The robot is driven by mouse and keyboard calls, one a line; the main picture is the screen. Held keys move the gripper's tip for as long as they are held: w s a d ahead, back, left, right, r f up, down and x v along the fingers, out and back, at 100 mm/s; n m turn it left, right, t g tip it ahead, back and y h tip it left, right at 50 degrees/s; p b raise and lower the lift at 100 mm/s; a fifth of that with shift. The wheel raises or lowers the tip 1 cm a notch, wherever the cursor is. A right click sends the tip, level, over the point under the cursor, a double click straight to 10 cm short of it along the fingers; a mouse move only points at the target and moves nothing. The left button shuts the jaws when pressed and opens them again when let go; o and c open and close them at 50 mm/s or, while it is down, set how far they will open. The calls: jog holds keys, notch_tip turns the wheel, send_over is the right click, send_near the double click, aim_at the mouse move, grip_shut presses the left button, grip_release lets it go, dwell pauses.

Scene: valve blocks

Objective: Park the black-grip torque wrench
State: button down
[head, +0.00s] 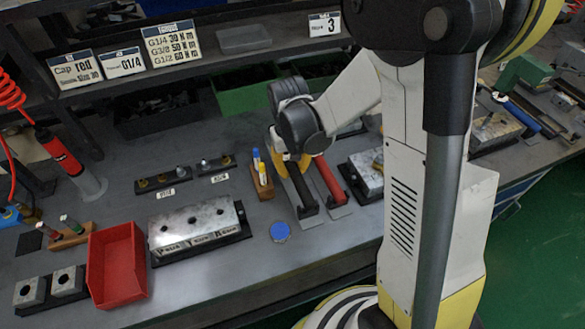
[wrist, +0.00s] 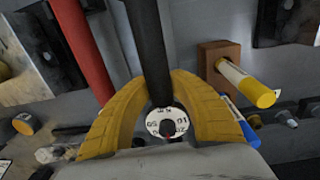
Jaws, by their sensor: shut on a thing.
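The black-grip torque wrench (head: 304,193) lies at the middle right of the bench, its black grip toward the front edge. In the wrist view its black grip (wrist: 149,48) runs between my yellow fingers, with a white numbered dial at its near end. My gripper (head: 292,164) is shut on it; the fingers (wrist: 160,88) close around it from both sides. A red-grip wrench (head: 329,180) lies close beside it on the right, and its red grip (wrist: 84,48) shows at the left in the wrist view. My gripper and arm hide the wrench's far end in the head view.
A wooden block with marker pens (head: 261,182) stands just left of the wrench. A blue round cap (head: 281,231) lies in front. A metal valve block (head: 195,228) and red bin (head: 117,266) stand further left. A metal block (head: 368,175) stands to the right.

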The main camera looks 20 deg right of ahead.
jog(key=shift+f+b, duration=0.75)
jog(key=shift+f, duration=0.2)
jog(key=c, duration=1.1)
grip_release()
jog(key=shift+c, duration=0.2)
jog(key=shift+r, duration=0.1)
jog(key=r, duration=1.2)
jog(key=shift+s+a, duration=0.1)
jog(key=shift+a, duration=0.15)
